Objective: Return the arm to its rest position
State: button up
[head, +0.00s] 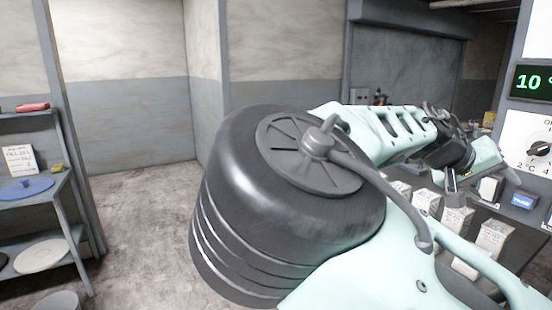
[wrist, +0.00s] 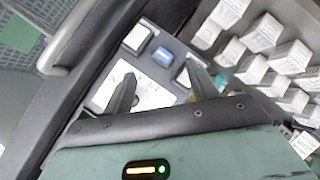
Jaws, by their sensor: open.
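My arm fills the middle and right of the head view. Its pale green links reach right, and a large dark ribbed joint stands in front. My gripper (head: 453,182) is at the far end of the arm, pointing down beside the control panel, and partly hidden among the links. In the wrist view my gripper (wrist: 160,74) shows two grey fingers spread apart with nothing held between them. Beyond the fingers is the control panel's lower part (wrist: 108,88) with a blue button (wrist: 163,57) and pale switches. I cannot tell how near the fingertips are to it.
The control panel (head: 515,145) at the right has a dial and a green display reading 10. Several white cartons (head: 492,240) stand below and beside the arm. A grey shelf (head: 62,205) stands at the left. The floor (head: 145,215) between shelf and arm is clear.

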jog(key=s+a+f+n+g+y, duration=0.1)
jog(key=s+f+y, duration=0.15)
jog(key=f, duration=0.55)
jog(key=s+a+f+n+g+y, duration=0.1)
jog(key=a+f+y, duration=0.15)
jog(key=f, duration=0.55)
jog(key=s+a+f+n+y, duration=0.3)
jog(key=s+a+f, duration=0.15)
jog(key=a, duration=0.45)
jog(key=s+a+r+n+y, duration=0.1)
jog(key=s+a+r+n, duration=0.2)
jog(key=a, duration=0.3)
jog(key=s+a+r+n+t+y, duration=0.1)
jog(key=s+a+r+n+y, duration=0.1)
jog(key=s+a, duration=0.3)
jog(key=s+a+r+n+t+y, duration=0.1)
jog(key=s+a+r+n, duration=0.2)
jog(key=a, duration=0.4)
jog(key=shift+s+a+r+n, duration=0.3)
jog(key=shift+s+a+n, duration=0.1)
jog(key=shift+s+n, duration=0.55)
